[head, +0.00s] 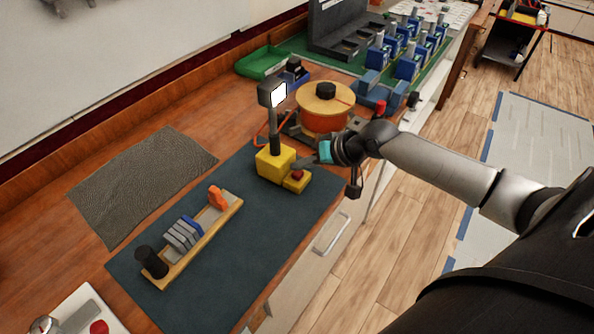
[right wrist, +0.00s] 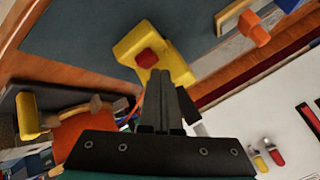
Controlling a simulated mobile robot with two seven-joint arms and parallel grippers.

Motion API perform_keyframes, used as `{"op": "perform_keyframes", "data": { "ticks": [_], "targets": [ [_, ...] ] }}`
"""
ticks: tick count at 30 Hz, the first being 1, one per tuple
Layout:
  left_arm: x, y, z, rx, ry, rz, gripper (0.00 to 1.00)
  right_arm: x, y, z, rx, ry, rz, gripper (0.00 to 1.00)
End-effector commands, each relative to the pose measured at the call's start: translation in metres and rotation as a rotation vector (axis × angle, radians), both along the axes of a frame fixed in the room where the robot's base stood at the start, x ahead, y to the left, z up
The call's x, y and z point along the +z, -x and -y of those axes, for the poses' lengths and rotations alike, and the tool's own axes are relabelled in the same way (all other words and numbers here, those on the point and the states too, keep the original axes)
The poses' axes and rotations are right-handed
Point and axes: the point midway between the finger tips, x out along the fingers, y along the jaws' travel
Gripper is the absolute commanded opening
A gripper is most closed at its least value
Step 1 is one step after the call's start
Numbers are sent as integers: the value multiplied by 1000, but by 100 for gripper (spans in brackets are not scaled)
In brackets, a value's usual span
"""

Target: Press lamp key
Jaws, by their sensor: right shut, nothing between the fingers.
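The yellow lamp unit (head: 270,163) stands on the dark mat, with a dark post and a lit white lamp head (head: 278,95) on top. Its red key (head: 297,174) sits on a low yellow block at its right front. The right wrist view shows the same red key (right wrist: 147,58) on the yellow base (right wrist: 170,52). My right gripper (head: 303,164) is shut and empty, its fingertips close beside the key. I cannot tell whether they touch it. My left gripper is not in view.
A wooden rack (head: 200,240) with grey plates, a black knob and an orange piece lies on the mat (head: 250,240). An orange cable spool (head: 325,105) stands behind the lamp. Blue breakers (head: 408,65) and a green tray (head: 262,62) are farther back.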

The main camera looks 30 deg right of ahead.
Motion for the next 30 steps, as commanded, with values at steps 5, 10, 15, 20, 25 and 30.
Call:
{"op": "perform_keyframes", "data": {
  "ticks": [5, 10, 15, 20, 25, 30],
  "targets": [
    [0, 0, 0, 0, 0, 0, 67, -6, 0, 0, -1, -1, 1, 0],
    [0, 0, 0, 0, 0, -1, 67, -8, 0, 0, -1, -1, 1, 0],
    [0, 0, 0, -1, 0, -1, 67, -8, 0, 0, -1, -1, 0, 0],
    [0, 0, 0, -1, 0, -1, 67, -9, 0, 0, -1, -1, 0, 0],
    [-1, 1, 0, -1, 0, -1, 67, -11, 0, 0, 0, -1, -1, 0],
    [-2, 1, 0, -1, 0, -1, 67, -14, 0, 0, 0, -1, -1, 0]
  ]
}}
